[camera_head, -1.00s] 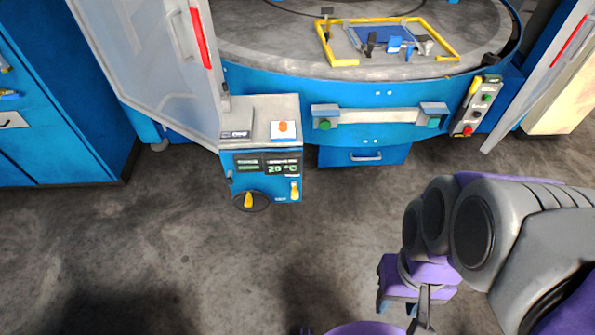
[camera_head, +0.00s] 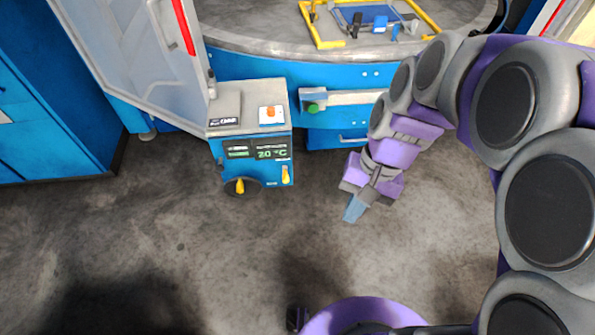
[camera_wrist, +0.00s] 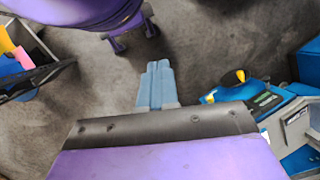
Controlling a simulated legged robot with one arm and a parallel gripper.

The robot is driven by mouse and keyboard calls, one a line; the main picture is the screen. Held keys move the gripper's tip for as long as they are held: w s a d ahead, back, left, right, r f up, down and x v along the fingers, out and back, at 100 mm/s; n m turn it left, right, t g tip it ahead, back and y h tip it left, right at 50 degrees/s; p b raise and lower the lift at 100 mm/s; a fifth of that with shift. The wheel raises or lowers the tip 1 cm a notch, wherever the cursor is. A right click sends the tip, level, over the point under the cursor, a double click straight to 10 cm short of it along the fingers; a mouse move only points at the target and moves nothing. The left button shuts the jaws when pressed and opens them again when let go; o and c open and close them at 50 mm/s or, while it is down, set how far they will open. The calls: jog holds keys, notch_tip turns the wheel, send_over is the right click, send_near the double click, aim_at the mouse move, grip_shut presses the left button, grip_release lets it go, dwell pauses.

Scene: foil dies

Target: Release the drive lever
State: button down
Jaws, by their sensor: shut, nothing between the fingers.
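A blue control box (camera_head: 262,150) with a grey top stands below the round machine table. Its front has a yellow handle (camera_head: 240,186) on a black disc at lower left and a small yellow lever (camera_head: 285,174) at lower right. I cannot tell which one is the drive lever. In the wrist view, a yellow handle on a black disc (camera_wrist: 236,77) shows to the right of the fingers. My gripper (camera_head: 354,208) is shut and empty, to the right of the box, pointing down over the floor. Its blue fingers (camera_wrist: 157,85) are together in the wrist view.
The box top has an orange button (camera_head: 270,112). A clear door panel (camera_head: 130,60) with a red handle stands open above the box at left. A yellow frame (camera_head: 325,42) lies on the round table. Floor between gripper and box is clear. A dark bin (camera_wrist: 62,52) stands at left in the wrist view.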

jog(key=w+a+f+m+y+p, duration=0.1)
jog(key=w+a+f+m+y, duration=0.15)
jog(key=w, duration=0.45)
jog(key=w+a+f+m+y+p, duration=0.1)
jog(key=w+f+m, duration=0.15)
jog(key=w, duration=0.55)
jog(key=w+a+f+m+y+p, duration=0.1)
jog(key=w+a+f+y, duration=0.1)
jog(key=w+f, duration=0.35)
jog(key=w+d+f+m+y+p, duration=0.1)
jog(key=w+d+f+m, duration=0.1)
jog(key=w+f, duration=0.4)
jog(key=w+d+f+m+t+y, duration=0.1)
jog(key=w+f+m, duration=0.4)
jog(key=f, duration=0.7)
jog(key=shift+w+d+f+m+p, duration=0.3)
jog(key=shift+w+d+f+p, duration=0.1)
jog(key=shift+w+d, duration=0.4)
jog(key=shift+s, duration=0.1)
jog(key=b, duration=0.3)
send_near(286, 180)
notch_tip(286, 180, down, 6)
jog(key=a, duration=0.2)
jog(key=shift+w+a+r, duration=0.1)
jog(key=shift+a, duration=0.35)
jog(key=shift+w+a+r, duration=0.1)
jog(key=shift+w+a, duration=0.05)
jog(key=shift+a, duration=0.35)
